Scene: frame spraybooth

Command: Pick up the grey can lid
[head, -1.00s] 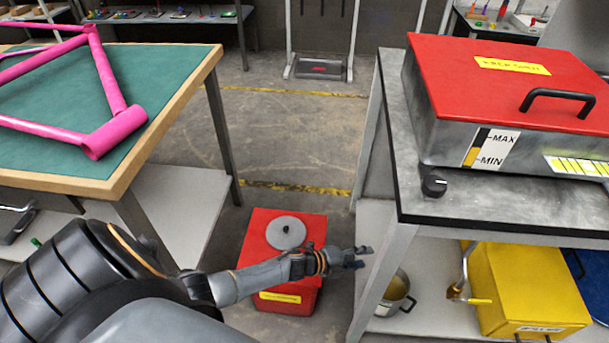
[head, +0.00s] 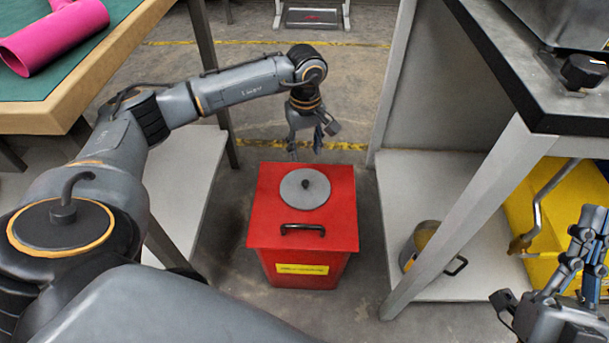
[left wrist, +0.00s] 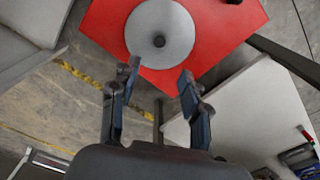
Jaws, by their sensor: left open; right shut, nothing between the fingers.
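The grey can lid (head: 304,189) is a round flat disc with a small dark knob at its centre. It lies on top of the red bin (head: 336,222), towards the bin's far side. It also shows in the left wrist view (left wrist: 178,30), beyond the fingertips. My left gripper (head: 306,150) is open and empty, pointing down just above and behind the lid, apart from it. In the left wrist view my left gripper (left wrist: 158,75) has its two fingers spread, with the lid's knob roughly between their lines. My right gripper (head: 590,225) is at the lower right, shut and empty.
The bin has a black handle (head: 303,228) at its front edge. A green-topped bench (head: 60,118) stands left, a dark-topped table (head: 530,75) right. A pot (head: 424,245) and a yellow container (head: 535,205) sit on the right lower shelf.

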